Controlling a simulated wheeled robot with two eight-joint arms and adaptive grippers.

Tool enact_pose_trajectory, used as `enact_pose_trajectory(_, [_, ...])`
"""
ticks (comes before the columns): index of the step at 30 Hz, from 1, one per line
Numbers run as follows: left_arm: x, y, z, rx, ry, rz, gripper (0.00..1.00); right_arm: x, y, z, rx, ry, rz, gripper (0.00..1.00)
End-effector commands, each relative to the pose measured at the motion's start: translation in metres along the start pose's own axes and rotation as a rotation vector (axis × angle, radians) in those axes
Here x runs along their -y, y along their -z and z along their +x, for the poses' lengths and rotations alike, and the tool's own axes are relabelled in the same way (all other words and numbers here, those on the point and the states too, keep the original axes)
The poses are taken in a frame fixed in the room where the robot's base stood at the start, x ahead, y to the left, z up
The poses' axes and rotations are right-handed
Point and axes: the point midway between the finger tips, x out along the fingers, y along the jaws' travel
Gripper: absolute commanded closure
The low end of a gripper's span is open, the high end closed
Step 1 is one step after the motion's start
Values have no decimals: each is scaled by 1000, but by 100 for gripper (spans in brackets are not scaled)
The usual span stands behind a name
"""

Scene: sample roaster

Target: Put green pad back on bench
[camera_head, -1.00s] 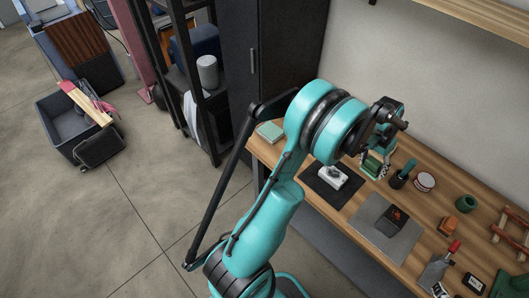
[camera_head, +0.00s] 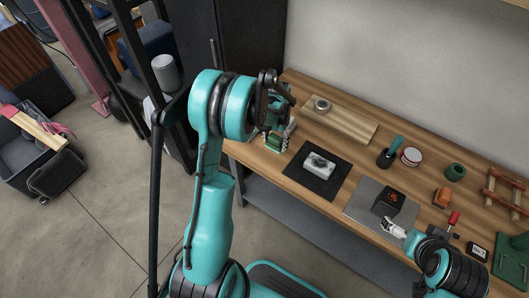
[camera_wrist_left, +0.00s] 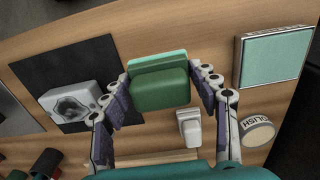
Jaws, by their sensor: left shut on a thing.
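My left gripper (camera_head: 277,137) is shut on the green pad (camera_head: 274,143) above the left part of the bench (camera_head: 365,163). In the left wrist view the pad (camera_wrist_left: 160,92) is a dark green block with a lighter green layer, between the two fingers (camera_wrist_left: 160,98). I cannot tell whether it touches the bench. My right gripper (camera_head: 394,228) is at the right, over the front of the grey mat; its opening is too small to judge.
Nearby are a black mat (camera_head: 300,178) with a white device (camera_head: 319,165) and a wooden board (camera_head: 350,122). A pale green-topped box (camera_wrist_left: 275,58) and a polish tin (camera_wrist_left: 257,130) show in the wrist view. A grey mat (camera_head: 362,208) bears a dark block (camera_head: 388,203).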

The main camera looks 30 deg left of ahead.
Motion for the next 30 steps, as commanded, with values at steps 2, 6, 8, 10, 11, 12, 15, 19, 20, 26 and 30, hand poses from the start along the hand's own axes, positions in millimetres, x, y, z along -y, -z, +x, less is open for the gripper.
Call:
enact_pose_trajectory(2, [15, -7, 13, 0, 0, -3, 63, 0, -5, 7, 0, 0, 0, 0])
enact_pose_trajectory(6, [30, -13, 21, 0, 0, -1, 63, 0, -8, 11, 0, 0, 0, 0])
enact_pose_trajectory(8, [32, -14, 22, 0, -1, -1, 63, 0, -8, 12, 0, 0, 0, 0])
enact_pose_trajectory(10, [34, -15, 25, 0, -1, 1, 63, 0, -9, 13, 0, 0, 0, 0])
enact_pose_trajectory(11, [34, -15, 28, 0, -1, 1, 63, 0, -10, 14, 0, 0, 0, 0])
enact_pose_trajectory(12, [33, -15, 33, 0, -1, 1, 63, 0, -12, 16, 0, 0, 0, 0])
enact_pose_trajectory(15, [33, -14, 50, 0, -1, 1, 63, 0, -17, 24, 0, 0, 0, 0])
enact_pose_trajectory(19, [33, -15, 64, 0, 0, 1, 63, 0, -21, 29, 0, 0, 0, 0])
enact_pose_trajectory(20, [33, -15, 63, 0, 0, 1, 63, 0, -21, 29, 0, 0, 0, 0])
enact_pose_trajectory(26, [33, -15, 62, 0, -1, 1, 63, 0, -20, 28, 0, 0, 0, 0])
enact_pose_trajectory(30, [33, -15, 65, 0, -1, 1, 35, 0, -21, 30, 0, 0, 0, 0])
